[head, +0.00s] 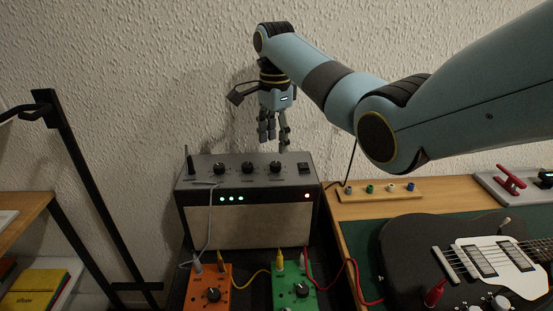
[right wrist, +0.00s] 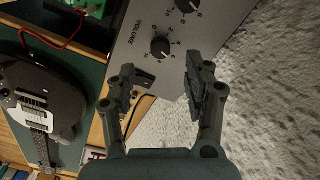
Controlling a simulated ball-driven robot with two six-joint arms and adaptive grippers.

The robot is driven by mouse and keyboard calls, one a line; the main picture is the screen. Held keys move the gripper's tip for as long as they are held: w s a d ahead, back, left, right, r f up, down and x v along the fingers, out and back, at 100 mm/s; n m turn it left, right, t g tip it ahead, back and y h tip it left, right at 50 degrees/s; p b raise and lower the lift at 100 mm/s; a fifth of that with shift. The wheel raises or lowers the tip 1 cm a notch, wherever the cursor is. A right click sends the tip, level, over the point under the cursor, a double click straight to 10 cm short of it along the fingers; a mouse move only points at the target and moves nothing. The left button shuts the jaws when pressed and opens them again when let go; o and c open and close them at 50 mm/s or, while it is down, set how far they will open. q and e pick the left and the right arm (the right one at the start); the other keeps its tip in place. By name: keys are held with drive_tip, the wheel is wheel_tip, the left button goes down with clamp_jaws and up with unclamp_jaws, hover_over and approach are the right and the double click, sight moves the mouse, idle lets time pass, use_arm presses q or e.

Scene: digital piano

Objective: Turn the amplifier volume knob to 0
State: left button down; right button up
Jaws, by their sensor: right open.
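The amplifier (head: 255,226) is a grey-topped box with a pale front, standing against the wall. Its volume knob (head: 275,167) is the black knob nearest the switch on the top panel. In the right wrist view the volume knob (right wrist: 160,47) sits beside the printed word VOLUME, inside a ring of small numbers; its exact setting is too small to read. My right gripper (head: 274,144) hangs fingers-down above the rear of the panel, open and empty. In the right wrist view its fingers (right wrist: 160,78) are spread, with the knob beyond the tips, not touched. My left gripper is out of view.
Two other knobs (head: 220,168) and a black switch (head: 304,168) share the panel. Orange (head: 208,288) and green (head: 293,290) pedals with cables lie in front. A dark guitar (head: 420,260) lies right.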

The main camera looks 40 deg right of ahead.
sight(276, 163)
wheel_tip(276, 163, down, 4)
drive_tip(key=shift+d+r, duration=0.1)
wheel_tip(276, 163, down, 3)
drive_tip(key=shift+r+b, duration=0.2)
drive_tip(key=shift+b, duration=0.15)
drive_tip(key=shift+f, duration=0.1)
drive_tip(key=shift+c, duration=1.7)
clamp_jaws()
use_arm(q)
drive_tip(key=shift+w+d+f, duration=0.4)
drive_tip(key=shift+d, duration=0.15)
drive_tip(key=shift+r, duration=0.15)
